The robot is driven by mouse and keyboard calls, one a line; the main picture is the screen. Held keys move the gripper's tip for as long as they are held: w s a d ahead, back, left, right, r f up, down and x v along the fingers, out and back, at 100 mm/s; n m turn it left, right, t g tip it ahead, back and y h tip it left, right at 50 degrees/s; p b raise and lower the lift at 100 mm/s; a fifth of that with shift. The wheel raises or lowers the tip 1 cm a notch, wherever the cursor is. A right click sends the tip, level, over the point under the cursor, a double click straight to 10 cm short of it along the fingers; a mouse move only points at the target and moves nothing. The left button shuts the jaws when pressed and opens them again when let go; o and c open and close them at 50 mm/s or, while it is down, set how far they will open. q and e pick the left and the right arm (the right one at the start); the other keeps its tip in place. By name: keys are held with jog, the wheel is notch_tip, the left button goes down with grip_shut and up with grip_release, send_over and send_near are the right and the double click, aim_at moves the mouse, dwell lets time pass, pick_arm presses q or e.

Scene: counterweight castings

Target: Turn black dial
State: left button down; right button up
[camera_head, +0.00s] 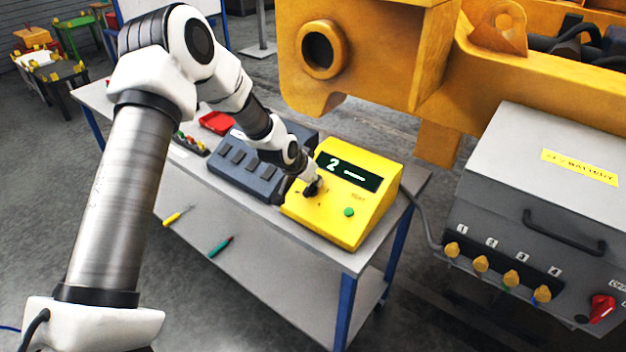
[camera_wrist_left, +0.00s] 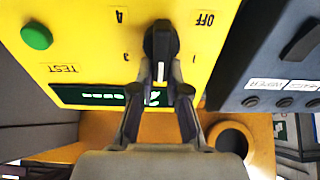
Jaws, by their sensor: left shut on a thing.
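The black dial (camera_wrist_left: 161,45) is on the yellow panel of a box, with markings such as OFF and 4 around it in the left wrist view. A white line on it points toward the display. My left gripper (camera_wrist_left: 161,75) is shut on the dial. In the head view the yellow box (camera_head: 357,215) sits on a grey table, its display showing a 2. The dial (camera_head: 312,187) is partly hidden there by my left gripper (camera_head: 308,182). My right gripper is in neither view.
A green TEST button (camera_head: 349,212) is on the same panel. A dark grey switch box (camera_head: 240,160) stands just left of the yellow box. A yellow and a teal screwdriver (camera_head: 221,247) lie nearby. A large yellow casting (camera_head: 370,60) and a grey battery box (camera_head: 545,190) stand behind and right.

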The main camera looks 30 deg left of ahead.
pick_arm(q)
jog(key=shift+s+f, duration=0.3)
jog(key=shift+f, duration=0.15)
jog(key=c, duration=1.2)
grip_release()
jog(key=shift+d, duration=0.1)
jog(key=shift+o, duration=0.2)
jog(key=shift+w, duration=0.15)
jog(key=shift+r, duration=0.2)
jog(key=shift+v, duration=3.6)
